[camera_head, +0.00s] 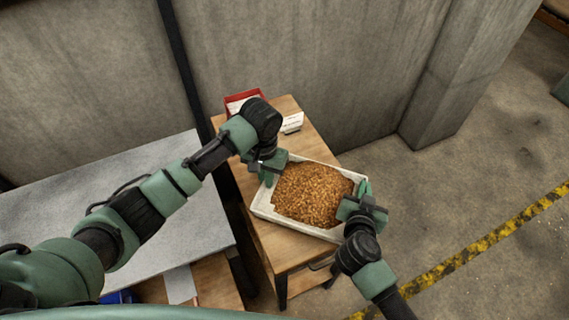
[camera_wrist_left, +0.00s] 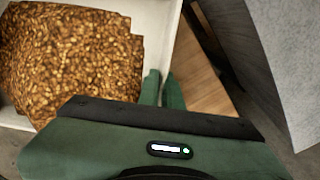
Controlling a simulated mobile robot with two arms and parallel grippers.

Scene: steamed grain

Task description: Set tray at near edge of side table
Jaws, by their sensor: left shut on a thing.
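The white tray (camera_head: 260,207) holds a bed of brown grain (camera_head: 312,194) and lies over the wooden side table (camera_head: 285,247). Its right part reaches past the table's right edge. Whether it rests on the top or hangs just above cannot be told. My left gripper (camera_head: 271,170) is shut on the tray's left wall; in the left wrist view its fingers (camera_wrist_left: 163,90) sit at the rim of the tray (camera_wrist_left: 165,25), beside the grain (camera_wrist_left: 70,60). My right gripper (camera_head: 362,193) is at the tray's right wall; its jaw gap is not clear.
A red box (camera_head: 240,99) and a small white card (camera_head: 292,122) stand at the table's back. A grey-topped table (camera_head: 130,185) is on the left, with a narrow gap between. A concrete wall (camera_head: 310,60) rises behind. Open floor with a yellow-black line (camera_head: 480,245) lies right.

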